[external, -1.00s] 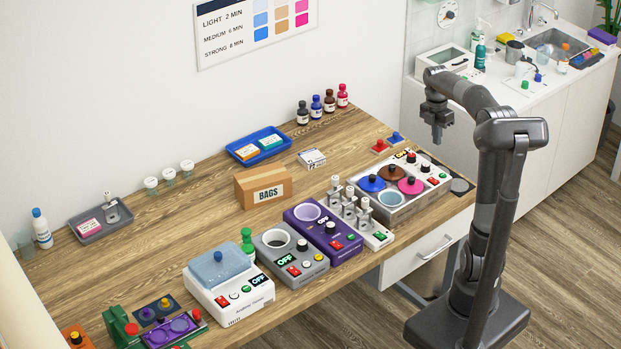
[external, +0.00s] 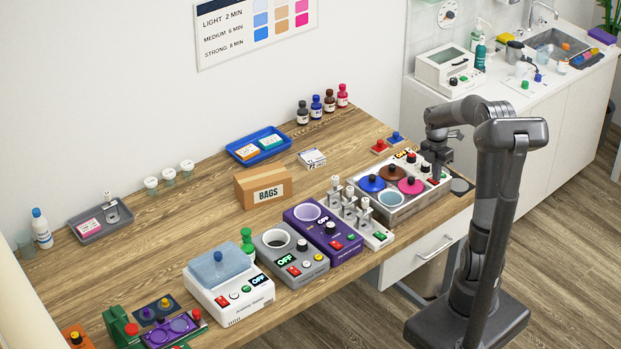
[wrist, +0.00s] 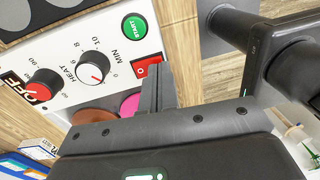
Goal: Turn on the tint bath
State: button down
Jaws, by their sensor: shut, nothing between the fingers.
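The tint bath (external: 420,208) is a grey box with blue, brown and pink lids and one open pale-blue well. Its white control panel (wrist: 65,50) fills the upper left of the wrist view. The panel has a red-and-black knob (wrist: 43,84), a black knob (wrist: 94,67), a green START button (wrist: 134,27) and a red switch (wrist: 138,69). A display (wrist: 12,84) beside the knobs reads OFF. My gripper (wrist: 157,70) is shut and empty, its tips at the red switch and partly hiding it. I cannot tell whether they touch. My gripper also shows over the panel in the external view (external: 438,174).
Left of the bath stand a white rack unit (external: 378,238), a purple wax warmer (external: 340,250) and a grey heater (external: 290,268). Red and blue small pieces (external: 379,146) lie behind the bath.

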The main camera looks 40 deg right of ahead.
jog(key=shift+f, duration=0.1)
jog(key=shift+s+f, duration=0.1)
jog(key=shift+f, duration=0.1)
dwell(0.4)
jog(key=shift+w+r, duration=0.2)
jog(key=shift+w, duration=0.6)
notch_tip(320, 180, up, 14)
jog(key=s, duration=0.1)
jog(key=shift+s, duration=0.35)
